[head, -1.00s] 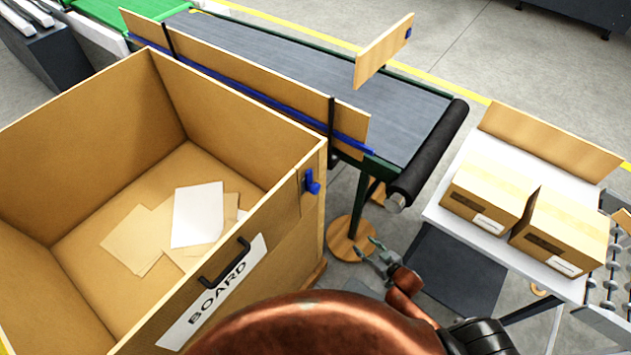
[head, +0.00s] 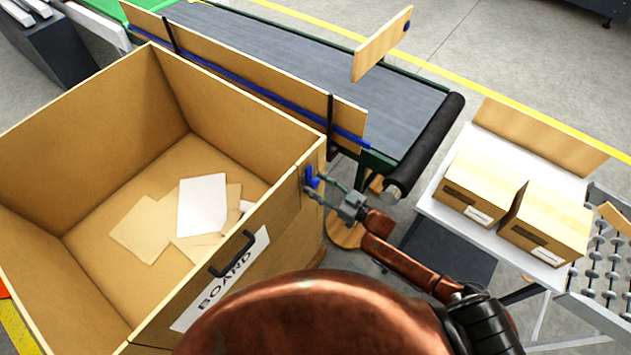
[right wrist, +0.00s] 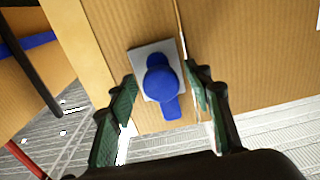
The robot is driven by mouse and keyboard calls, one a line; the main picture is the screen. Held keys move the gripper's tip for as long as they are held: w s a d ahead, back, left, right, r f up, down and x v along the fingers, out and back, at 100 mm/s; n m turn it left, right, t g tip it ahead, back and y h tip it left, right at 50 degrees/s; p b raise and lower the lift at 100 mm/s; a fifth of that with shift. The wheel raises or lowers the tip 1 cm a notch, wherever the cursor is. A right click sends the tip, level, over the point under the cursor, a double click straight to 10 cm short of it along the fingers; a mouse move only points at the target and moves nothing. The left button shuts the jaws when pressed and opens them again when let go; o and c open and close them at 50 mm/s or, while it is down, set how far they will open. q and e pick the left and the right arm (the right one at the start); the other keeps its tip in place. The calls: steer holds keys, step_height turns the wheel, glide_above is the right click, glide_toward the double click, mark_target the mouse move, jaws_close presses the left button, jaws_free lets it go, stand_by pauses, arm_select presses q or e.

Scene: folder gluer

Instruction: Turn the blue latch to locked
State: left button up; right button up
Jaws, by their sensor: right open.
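The blue latch (head: 311,178) is on the outer wall of the big board bin (head: 283,215), near its right corner. In the right wrist view the latch (right wrist: 161,84) is a round blue knob with a short lever pointing down, on a grey plate (right wrist: 147,52) beside a seam in the board. My right gripper (head: 314,187) is open, its fingers (right wrist: 163,95) on either side of the latch. The latch shows between them, and I cannot tell whether either finger touches it. My left gripper is out of view.
The bin holds flat sheets (head: 203,205) and has a black handle (head: 232,254) above a BOARD label. A conveyor (head: 300,62) with a black end roller (head: 428,143) lies close beyond my right gripper. Two cartons (head: 545,222) stand on a white table at the right.

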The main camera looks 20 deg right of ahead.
steer(key=shift+w+a, duration=0.3)
steer(key=shift+w, duration=0.1)
jaws_close()
steer(key=shift+d, duration=0.15)
stand_by(0.5)
